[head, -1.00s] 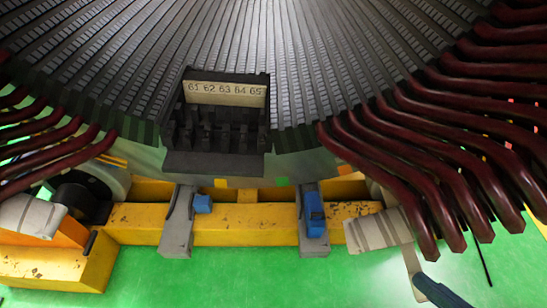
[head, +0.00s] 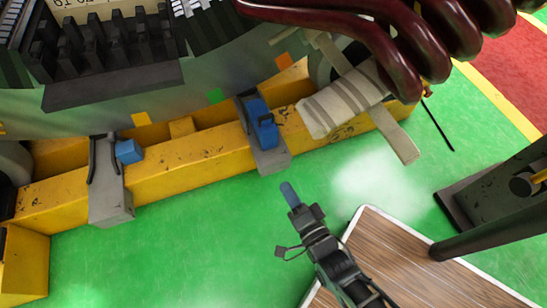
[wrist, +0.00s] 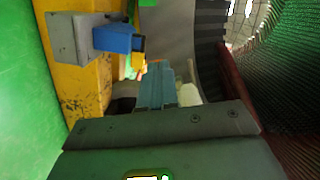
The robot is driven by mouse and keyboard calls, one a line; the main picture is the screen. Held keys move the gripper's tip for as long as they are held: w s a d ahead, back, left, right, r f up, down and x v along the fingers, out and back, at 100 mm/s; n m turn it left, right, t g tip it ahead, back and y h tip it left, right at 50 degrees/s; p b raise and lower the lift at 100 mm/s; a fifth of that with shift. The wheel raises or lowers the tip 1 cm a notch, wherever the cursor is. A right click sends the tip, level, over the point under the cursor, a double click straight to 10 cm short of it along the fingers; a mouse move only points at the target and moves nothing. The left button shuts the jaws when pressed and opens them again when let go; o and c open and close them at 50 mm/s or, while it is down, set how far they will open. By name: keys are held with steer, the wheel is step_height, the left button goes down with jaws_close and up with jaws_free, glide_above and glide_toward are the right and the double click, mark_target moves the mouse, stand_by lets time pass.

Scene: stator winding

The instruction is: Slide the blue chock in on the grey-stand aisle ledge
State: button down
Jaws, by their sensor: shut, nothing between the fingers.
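Two grey ledges cross the yellow beam under the stator in the head view. The right ledge (head: 272,159) carries a long blue chock (head: 261,124) lying along its top. The left ledge (head: 110,200) has a smaller-looking blue chock (head: 129,151) at its right side. My gripper (head: 289,193) is shut and empty, over the green floor in the picture, below and right of the right ledge and apart from it. In the wrist view its closed fingers (wrist: 158,85) point towards the beam, with a blue chock (wrist: 118,40) on a grey ledge (wrist: 75,38) at upper left.
The yellow beam (head: 190,155) runs beneath the stator. Dark red coil ends (head: 390,40) and a pale wrapped roller (head: 340,102) are at upper right. A dark grey stand (head: 500,180) and a wood-topped table (head: 400,255) are at right. Green floor lies between.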

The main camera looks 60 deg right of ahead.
steer(key=w+d+f+m+h+b, duration=0.1)
steer(key=w+d+f+m+b, duration=0.1)
steer(key=d+f+m+b, duration=0.3)
steer(key=w+d+f+h+b, duration=0.1)
steer(key=w+d+f, duration=0.15)
steer(key=f, duration=0.55)
steer(key=b, duration=0.4)
glide_toward(270, 138)
steer(key=x, duration=0.5)
steer(key=shift+d+f, duration=0.1)
steer(key=shift+b+x, duration=0.3)
steer(key=shift+x, duration=0.6)
